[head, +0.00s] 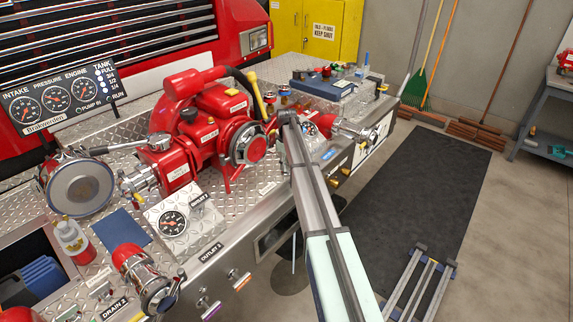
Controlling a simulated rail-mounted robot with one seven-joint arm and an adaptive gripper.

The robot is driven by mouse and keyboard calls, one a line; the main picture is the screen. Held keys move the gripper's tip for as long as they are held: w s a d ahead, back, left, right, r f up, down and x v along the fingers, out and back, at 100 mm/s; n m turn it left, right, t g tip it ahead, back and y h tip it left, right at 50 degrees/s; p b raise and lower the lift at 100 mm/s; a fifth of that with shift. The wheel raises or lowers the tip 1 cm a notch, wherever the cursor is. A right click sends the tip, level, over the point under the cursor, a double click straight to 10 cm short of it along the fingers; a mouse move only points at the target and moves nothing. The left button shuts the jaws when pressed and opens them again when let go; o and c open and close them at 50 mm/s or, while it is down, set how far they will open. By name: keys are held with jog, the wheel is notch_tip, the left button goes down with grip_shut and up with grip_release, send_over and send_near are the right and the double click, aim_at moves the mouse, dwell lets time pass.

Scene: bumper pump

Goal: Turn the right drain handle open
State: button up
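My arm (317,205) rises from the bottom edge to a dark joint (287,118) in front of the pump panel. My gripper does not show; the arm beyond that joint cannot be made out. At the left, a "DRAIN 2" label (114,310) sits beside a chrome and red outlet (145,278). Small yellow handles (335,182) show on the bumper's front face just right of my arm. I cannot tell whether one of them is the right drain handle, or how it is turned. My arm covers part of the panel there.
The red pump (212,130) stands on the diamond-plate bumper. A chrome outlet (368,135) juts out at its right end. A gauge panel (60,100) is at left. A folded metal stand (420,285) lies on the floor at lower right. The black mat (425,190) is otherwise clear.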

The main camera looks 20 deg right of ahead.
jog(key=shift+r, duration=0.15)
notch_tip(320, 180, up, 12)
dwell(0.5)
jog(key=shift+f, duration=0.2)
